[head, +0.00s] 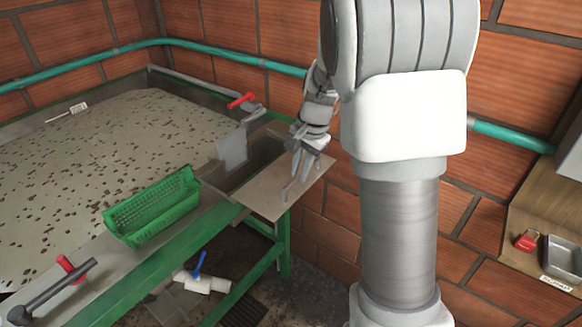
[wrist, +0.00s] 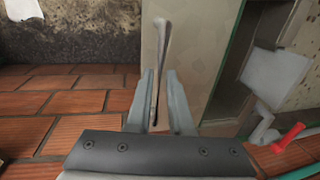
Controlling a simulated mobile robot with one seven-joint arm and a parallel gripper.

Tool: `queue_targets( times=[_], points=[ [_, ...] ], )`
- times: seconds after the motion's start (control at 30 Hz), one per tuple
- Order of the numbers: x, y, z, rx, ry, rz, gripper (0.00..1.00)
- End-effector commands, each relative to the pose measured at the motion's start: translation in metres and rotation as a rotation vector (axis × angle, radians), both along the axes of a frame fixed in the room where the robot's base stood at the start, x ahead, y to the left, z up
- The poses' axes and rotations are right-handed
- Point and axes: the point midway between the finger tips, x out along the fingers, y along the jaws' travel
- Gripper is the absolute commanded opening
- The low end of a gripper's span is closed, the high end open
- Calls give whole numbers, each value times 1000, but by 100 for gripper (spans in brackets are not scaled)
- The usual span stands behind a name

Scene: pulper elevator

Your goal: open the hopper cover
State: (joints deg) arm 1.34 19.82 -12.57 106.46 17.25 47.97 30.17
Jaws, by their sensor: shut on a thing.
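The hopper cover (head: 262,196) is a flat, pale metal plate at the right end of the green-framed table. It lies beside a dark, open trough (head: 256,160) and reaches out past the frame's edge toward the brick wall. It also shows in the wrist view (wrist: 196,50). A thin upright handle (wrist: 160,50) stands on the plate. My gripper (head: 305,166) is over the plate with its fingers around this handle, and in the wrist view my gripper (wrist: 158,82) is shut on it. The handle's lower part is partly hidden by the fingers in the head view.
A green basket (head: 155,208) sits on the table's near edge, left of the cover. A grey gate plate with a red handle (head: 241,100) stands behind the trough. A teal pipe (head: 220,52) runs along the wall. A shelf (head: 535,215) with a tray is at right.

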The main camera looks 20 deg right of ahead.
Motion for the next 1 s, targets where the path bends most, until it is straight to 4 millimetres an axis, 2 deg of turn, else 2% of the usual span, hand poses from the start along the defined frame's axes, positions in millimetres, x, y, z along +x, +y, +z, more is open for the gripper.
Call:
queue_targets(
  times=[0.2,0.23,0.37,0.4,0.77,0.87,1.0],
  points=[
    [1,-1,1,-2,-2,-1,0],
    [1,-1,1,-2,-2,-1,23],
    [1,-1,1,-2,-1,0,47],
    [1,-1,1,-2,-1,0,50],
    [0,-1,6,-1,-2,0,50],
    [-2,-2,19,-2,-5,0,50],
    [-6,-6,49,-1,-7,0,50]
  ],
)
